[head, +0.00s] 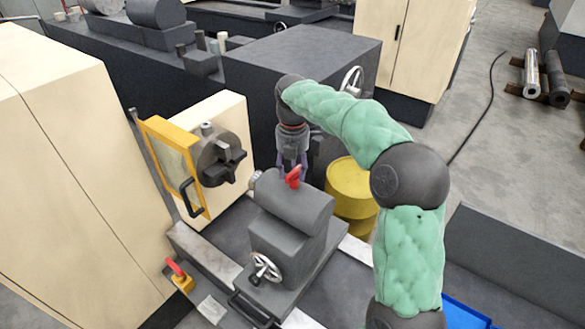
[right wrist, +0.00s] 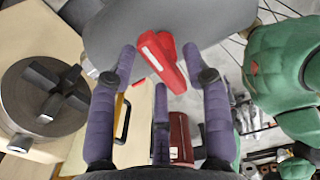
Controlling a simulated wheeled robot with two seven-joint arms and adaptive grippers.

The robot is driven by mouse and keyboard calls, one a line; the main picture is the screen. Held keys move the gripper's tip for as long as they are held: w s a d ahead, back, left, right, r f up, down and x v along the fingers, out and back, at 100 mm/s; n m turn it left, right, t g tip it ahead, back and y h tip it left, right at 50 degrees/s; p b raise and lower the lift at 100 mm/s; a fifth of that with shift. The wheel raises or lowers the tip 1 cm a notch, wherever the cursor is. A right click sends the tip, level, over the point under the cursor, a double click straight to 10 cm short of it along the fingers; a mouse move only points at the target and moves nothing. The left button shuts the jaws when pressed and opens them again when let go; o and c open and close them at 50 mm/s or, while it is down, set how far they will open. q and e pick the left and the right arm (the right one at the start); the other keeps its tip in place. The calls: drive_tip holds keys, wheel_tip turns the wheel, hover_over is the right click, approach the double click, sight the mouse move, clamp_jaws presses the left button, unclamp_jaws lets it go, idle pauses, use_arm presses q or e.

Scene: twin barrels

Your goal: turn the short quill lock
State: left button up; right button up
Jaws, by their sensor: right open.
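The quill lock is a small red lever (head: 293,177) on top of the grey tailstock barrel (head: 297,206). In the right wrist view the red lever (right wrist: 164,60) shows a pale stripe and slants between my fingers. My right gripper (head: 291,168) points down over the lever. Its purple fingers (right wrist: 160,68) are open and spread around the lever, with gaps on both sides in the wrist view. I cannot tell whether any finger touches it. My left gripper is not in view.
The chuck (head: 221,158) and its yellow-framed guard (head: 175,160) stand left of the tailstock. A handwheel (head: 265,268) is on its front. A red-topped yellow lever (head: 178,274) sits at lower left, and a yellow drum (head: 350,190) stands behind my right forearm.

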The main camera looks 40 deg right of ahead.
clamp_jaws()
drive_tip(key=shift+m, duration=0.3)
drive_tip(key=m+p, duration=0.2)
drive_tip(key=shift+r+m, duration=0.1)
drive_tip(key=shift+m, duration=0.3)
drive_tip(key=m+p, duration=0.1)
drive_tip(key=m, duration=0.3)
drive_tip(key=shift+d+m, duration=0.15)
drive_tip(key=shift+m, duration=0.15)
drive_tip(key=m+p, duration=0.1)
drive_tip(key=m, duration=0.4)
drive_tip(key=shift+s+p, duration=0.1)
drive_tip(key=shift+p, duration=0.2)
drive_tip(key=shift+s+d+m, duration=0.1)
drive_tip(key=shift+m, duration=2.3)
